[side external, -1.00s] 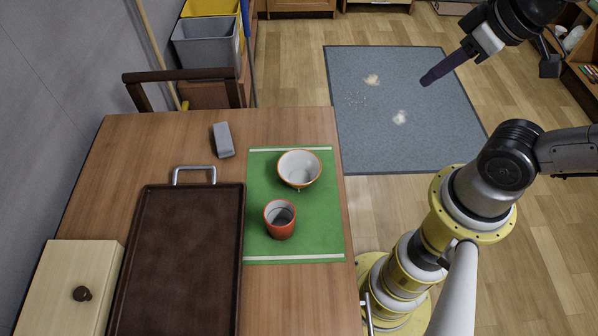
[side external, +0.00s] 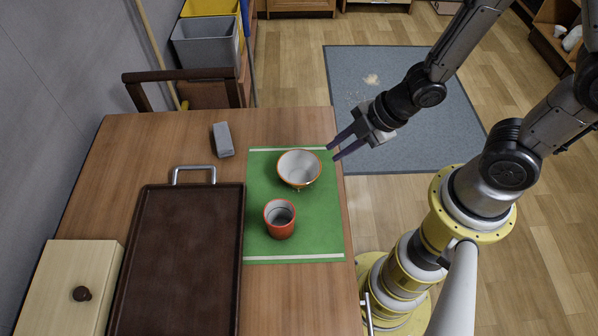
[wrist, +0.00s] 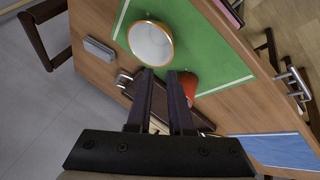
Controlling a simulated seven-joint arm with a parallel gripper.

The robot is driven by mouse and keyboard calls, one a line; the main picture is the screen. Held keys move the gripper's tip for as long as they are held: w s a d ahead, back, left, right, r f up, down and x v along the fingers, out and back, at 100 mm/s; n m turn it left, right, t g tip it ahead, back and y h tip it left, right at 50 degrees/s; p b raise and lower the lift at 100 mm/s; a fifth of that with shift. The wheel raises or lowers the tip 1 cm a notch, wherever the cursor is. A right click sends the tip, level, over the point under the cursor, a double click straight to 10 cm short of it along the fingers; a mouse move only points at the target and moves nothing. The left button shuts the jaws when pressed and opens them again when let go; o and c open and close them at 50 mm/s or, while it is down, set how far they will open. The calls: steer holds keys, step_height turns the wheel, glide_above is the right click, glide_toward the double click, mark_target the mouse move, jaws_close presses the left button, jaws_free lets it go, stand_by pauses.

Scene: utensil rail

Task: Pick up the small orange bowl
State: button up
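The small orange bowl (side external: 299,169) has a white inside and an orange rim, and stands upright on the green mat (side external: 322,215) near its far edge. In the wrist view the bowl (wrist: 151,43) is beyond the fingertips, slightly left. My gripper (side external: 331,153) is open and empty in the side view, to the right of the bowl and apart from it. Its two dark fingers (wrist: 162,75) show with a gap between them in the wrist view.
A red cup (side external: 280,220) stands on the mat nearer the camera than the bowl; it is partly behind a finger in the wrist view (wrist: 189,84). A dark brown tray (side external: 180,262), a grey block (side external: 222,139) and a pale wooden box (side external: 75,285) are left.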

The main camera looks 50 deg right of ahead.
mark_target(308, 182)
steer(key=x, duration=0.4)
steer(key=s+x, duration=0.1)
steer(key=x, duration=0.4)
steer(key=f+x, duration=0.1)
steer(key=x, duration=0.4)
steer(key=shift+s+a+f, duration=0.1)
steer(key=shift+s+f, duration=0.05)
steer(key=shift+s, duration=0.1)
steer(key=shift+c, duration=0.2)
jaws_close()
stand_by(1.0)
